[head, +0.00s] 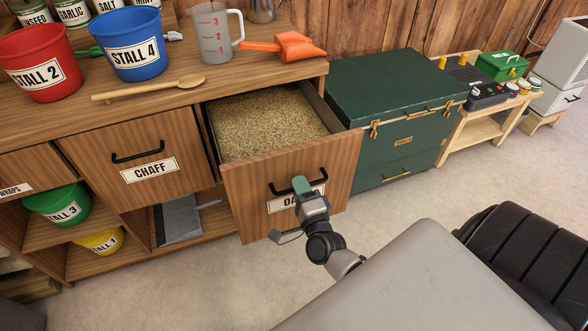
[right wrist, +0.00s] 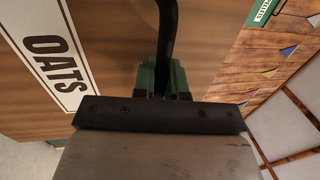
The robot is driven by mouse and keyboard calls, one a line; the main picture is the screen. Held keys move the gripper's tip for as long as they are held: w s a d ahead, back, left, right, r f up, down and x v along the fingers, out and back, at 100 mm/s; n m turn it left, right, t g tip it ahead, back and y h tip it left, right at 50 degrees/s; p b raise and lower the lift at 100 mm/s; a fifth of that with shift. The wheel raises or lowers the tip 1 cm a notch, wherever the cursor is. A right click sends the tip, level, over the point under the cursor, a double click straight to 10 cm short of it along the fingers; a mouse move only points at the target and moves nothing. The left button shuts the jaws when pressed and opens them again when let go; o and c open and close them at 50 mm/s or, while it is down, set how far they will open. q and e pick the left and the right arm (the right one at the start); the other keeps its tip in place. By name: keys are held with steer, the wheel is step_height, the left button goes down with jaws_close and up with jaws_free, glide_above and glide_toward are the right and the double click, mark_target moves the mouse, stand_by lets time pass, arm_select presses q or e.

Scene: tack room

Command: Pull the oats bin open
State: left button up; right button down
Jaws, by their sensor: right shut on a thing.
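The oats bin (head: 245,188) is a wooden drawer front pulled out from the counter, with its grain (head: 268,122) showing inside. Its black bar handle (head: 283,191) is on the front, above a white label that my gripper partly covers. My right gripper (head: 303,187) is at the handle, shut on it. In the right wrist view the green-padded fingers (right wrist: 163,80) close around the black handle (right wrist: 167,40), and the label (right wrist: 48,57) reads OATS. My left gripper is not in view.
The shut chaff bin (head: 140,185) is to the left. Buckets, a wooden spoon (head: 150,88), a jug and an orange scoop (head: 287,46) stand on the counter. A green trunk (head: 385,90) stands close right of the oats bin. Floor in front is clear.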

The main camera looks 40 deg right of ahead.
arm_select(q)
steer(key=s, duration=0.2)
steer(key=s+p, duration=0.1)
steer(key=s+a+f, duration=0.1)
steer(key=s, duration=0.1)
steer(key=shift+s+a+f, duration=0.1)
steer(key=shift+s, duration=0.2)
arm_select(e)
steer(key=r+v, duration=0.1)
steer(key=v, duration=0.7)
steer(key=shift+s+a+r, duration=0.15)
steer(key=shift+s+r, duration=0.05)
steer(key=shift+s, duration=0.15)
steer(key=c, duration=1.2)
jaws_free()
steer(key=shift+s, duration=0.1)
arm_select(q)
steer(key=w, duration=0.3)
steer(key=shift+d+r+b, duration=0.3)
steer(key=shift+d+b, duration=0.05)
arm_select(e)
steer(key=v, duration=1)
steer(key=shift+s+a+f, duration=0.1)
steer(key=shift+s, duration=0.25)
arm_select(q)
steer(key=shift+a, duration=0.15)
